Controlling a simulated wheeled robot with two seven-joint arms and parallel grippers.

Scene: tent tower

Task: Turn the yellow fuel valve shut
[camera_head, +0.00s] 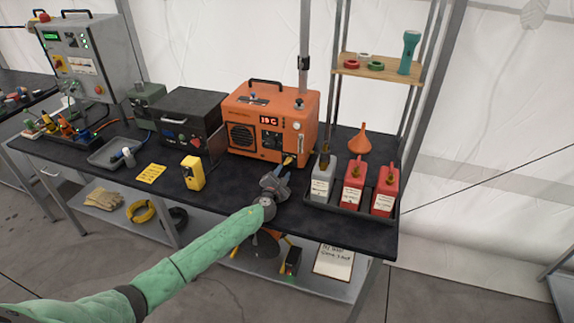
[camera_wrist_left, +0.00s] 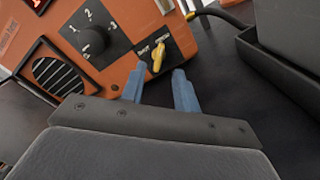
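The yellow fuel valve (camera_wrist_left: 158,56) is a small lever on a black label plate, low on the front of the orange heater (camera_head: 271,115). It also shows small in the head view (camera_head: 289,160). In the left wrist view its handle stands just beyond my left gripper (camera_wrist_left: 160,75), roughly between the two blue fingertips and apart from them. The fingers are spread with nothing between them. In the head view my left gripper (camera_head: 284,171) is in front of the heater's lower right, above the black table. My right gripper is not in view.
A black tray (camera_head: 345,207) with one grey and two red cans stands right of the gripper. An orange funnel (camera_head: 360,143) is behind it. A yellow handheld device (camera_head: 193,173) and a dark box (camera_head: 190,117) are to the left. The table (camera_head: 240,187) in front of the heater is mostly clear.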

